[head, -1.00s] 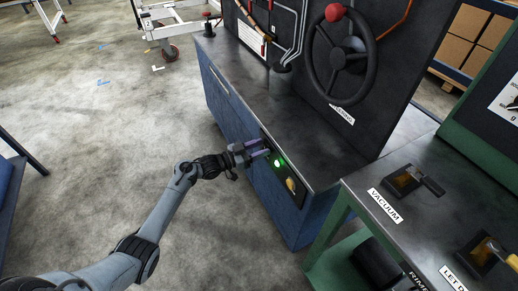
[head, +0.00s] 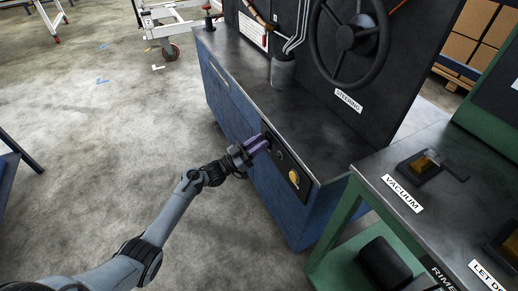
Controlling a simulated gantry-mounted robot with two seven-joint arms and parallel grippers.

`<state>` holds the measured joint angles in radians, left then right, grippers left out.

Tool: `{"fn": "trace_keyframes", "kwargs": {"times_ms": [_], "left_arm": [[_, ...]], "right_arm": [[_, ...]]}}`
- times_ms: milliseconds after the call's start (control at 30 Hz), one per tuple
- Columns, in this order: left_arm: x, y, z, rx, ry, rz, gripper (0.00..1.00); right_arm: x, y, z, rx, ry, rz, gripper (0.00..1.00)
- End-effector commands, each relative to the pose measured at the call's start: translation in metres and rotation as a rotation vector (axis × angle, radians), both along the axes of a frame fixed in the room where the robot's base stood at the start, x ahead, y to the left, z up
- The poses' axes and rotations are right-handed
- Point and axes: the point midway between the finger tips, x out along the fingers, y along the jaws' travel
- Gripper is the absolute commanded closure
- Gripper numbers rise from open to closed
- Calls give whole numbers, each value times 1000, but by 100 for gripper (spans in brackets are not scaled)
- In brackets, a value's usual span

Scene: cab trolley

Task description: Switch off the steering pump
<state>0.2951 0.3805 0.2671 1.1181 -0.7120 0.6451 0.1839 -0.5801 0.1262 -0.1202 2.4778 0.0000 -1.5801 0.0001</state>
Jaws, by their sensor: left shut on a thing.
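A dark control panel (head: 287,167) is set in the front of the blue cabinet (head: 238,128) with the steering wheel (head: 349,38) and the STEERING label (head: 348,101) above it. My left gripper (head: 259,144) is at the upper left end of the panel, shut on a switch there that its fingers hide. A small round lamp (head: 280,155) beside the fingertips is dark. A yellow knob (head: 294,179) sits lower right on the panel, clear of the gripper. My right gripper is out of view.
A green bench (head: 340,215) with a VACUUM label (head: 402,194) stands close on the right. The cabinet's dark top (head: 300,125) overhangs the panel. Open concrete floor (head: 110,150) lies to the left.

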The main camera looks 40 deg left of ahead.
Motion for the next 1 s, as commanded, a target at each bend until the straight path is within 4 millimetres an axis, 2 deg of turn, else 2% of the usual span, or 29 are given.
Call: {"fn": "trace_keyframes", "kwargs": {"times_ms": [333,367,500,533,833,1000], "left_arm": [[0,0,0,-6,-14,0,100],[0,0,0,-6,-14,0,70],[0,0,0,-6,-13,0,48],[0,0,0,-6,-13,0,46],[-1,0,0,-5,-12,0,46],[-11,5,-5,-5,-9,1,46]], "right_arm": [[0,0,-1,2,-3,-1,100],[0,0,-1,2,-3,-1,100],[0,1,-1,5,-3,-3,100],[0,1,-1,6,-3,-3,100],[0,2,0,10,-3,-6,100],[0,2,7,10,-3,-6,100]]}}
